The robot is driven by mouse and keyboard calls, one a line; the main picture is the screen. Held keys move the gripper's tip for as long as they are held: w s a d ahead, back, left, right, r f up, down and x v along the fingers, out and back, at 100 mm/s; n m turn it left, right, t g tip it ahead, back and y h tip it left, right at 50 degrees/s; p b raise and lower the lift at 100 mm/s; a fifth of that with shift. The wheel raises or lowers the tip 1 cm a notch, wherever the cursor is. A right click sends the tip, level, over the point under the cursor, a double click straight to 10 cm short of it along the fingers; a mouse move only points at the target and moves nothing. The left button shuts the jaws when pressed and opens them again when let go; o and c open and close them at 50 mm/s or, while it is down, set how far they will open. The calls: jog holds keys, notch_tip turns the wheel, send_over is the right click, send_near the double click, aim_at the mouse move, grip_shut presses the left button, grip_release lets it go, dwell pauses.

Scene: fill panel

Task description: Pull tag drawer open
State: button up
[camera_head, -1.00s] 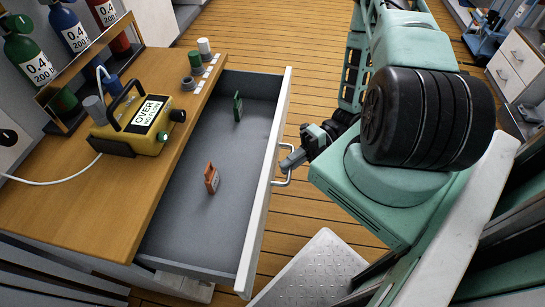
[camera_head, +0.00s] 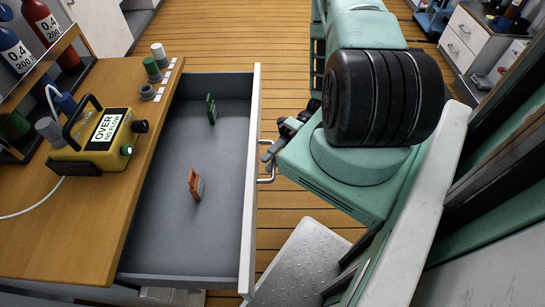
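The tag drawer (camera_head: 165,215) stands pulled out from under the wooden counter, showing its grey floor. An orange tag (camera_head: 195,185) and a green tag (camera_head: 211,110) stand inside it. The white front panel (camera_head: 250,180) carries a metal bar handle (camera_head: 267,176) on its outer face. My gripper (camera_head: 268,156) is at the handle's far end, on the outer side of the front. My arm hides part of it, and I cannot tell whether its fingers are closed around the bar or only beside it.
The wooden counter (camera_head: 60,235) holds a yellow box (camera_head: 88,150) marked OVER and several small caps along its edge. Gas cylinders stand at the back left. A metal step plate (camera_head: 300,262) lies right of the drawer, with bare plank floor beyond.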

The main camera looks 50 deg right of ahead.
jog(key=s+d+r, duration=0.1)
jog(key=d, duration=0.7)
jog(key=s+d+r+b, duration=0.1)
jog(key=d, duration=0.8)
jog(key=shift+s+r, duration=0.25)
